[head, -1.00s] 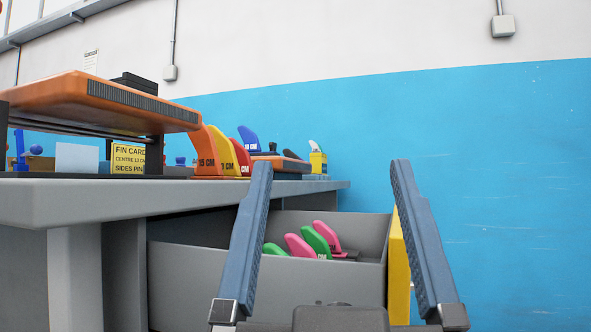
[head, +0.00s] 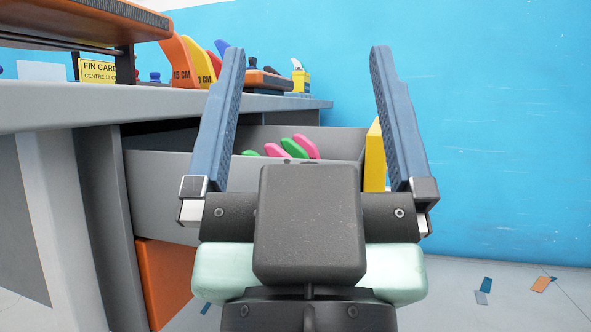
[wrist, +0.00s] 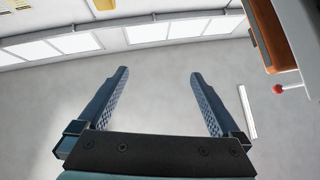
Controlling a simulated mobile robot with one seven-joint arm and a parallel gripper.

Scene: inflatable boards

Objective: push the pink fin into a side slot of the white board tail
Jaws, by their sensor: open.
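Two pink fins stand in the open grey drawer (head: 165,180), a nearer pink fin (head: 275,151) and a farther pink fin (head: 306,146), mixed with green fins (head: 294,148). Only their upper parts show above the drawer front. My gripper (head: 305,55) is open and empty in front of the drawer, its two blue fingers pointing up and wide apart. In the wrist view, my gripper (wrist: 158,75) has nothing between its fingers. No white board tail can be made out in either view; an orange board (head: 90,18) rests on a rack on the bench.
A yellow panel (head: 375,155) stands by the drawer's right end. Scraps lie on the open floor at right.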

